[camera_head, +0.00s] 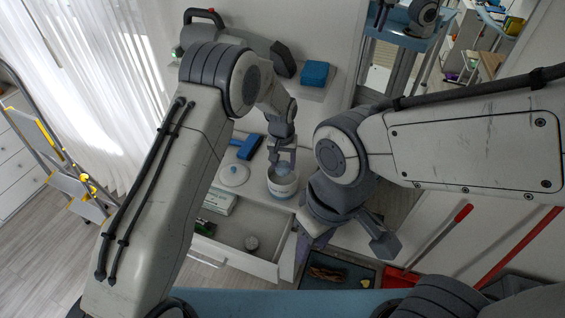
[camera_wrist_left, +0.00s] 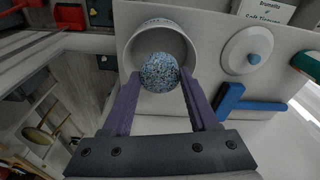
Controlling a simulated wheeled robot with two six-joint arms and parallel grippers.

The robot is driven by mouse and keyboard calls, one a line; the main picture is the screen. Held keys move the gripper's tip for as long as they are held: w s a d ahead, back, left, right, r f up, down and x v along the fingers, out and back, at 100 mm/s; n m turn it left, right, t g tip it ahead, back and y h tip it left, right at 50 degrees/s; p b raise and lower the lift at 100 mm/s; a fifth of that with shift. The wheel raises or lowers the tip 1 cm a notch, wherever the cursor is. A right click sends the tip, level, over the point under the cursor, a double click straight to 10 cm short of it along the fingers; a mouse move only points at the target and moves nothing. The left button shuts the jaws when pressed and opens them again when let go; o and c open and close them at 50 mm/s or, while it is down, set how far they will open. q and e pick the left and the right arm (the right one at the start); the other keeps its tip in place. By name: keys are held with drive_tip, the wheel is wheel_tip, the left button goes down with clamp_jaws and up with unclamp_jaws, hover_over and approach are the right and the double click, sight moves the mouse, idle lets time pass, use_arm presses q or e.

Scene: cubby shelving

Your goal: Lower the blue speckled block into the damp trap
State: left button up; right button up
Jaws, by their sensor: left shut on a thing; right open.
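The blue speckled block (camera_wrist_left: 160,73) looks round in the left wrist view and sits between the purple fingers of my left gripper (camera_wrist_left: 160,80), which is shut on it. The damp trap is a white pot with an open top and printing on its side (camera_head: 283,188); its rim also shows in the left wrist view (camera_wrist_left: 128,52). In the head view my left gripper (camera_head: 284,162) points down over the pot's mouth, with the block (camera_head: 283,169) at the opening. I cannot tell whether the block is below the rim. My right gripper (camera_head: 345,246) is open and empty, lower right.
A white lid with a blue knob (camera_head: 234,175) and a blue brush (camera_head: 246,148) lie beside the pot. A dark tray (camera_head: 338,272) and a red dustpan (camera_head: 402,278) are on the floor.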

sight(283, 173)
use_arm(q)
drive_tip(key=shift+f+b, duration=1.75)
drive_tip(key=shift+f, duration=0.7)
idle(0.9)
drive_tip(key=o, duration=1.5)
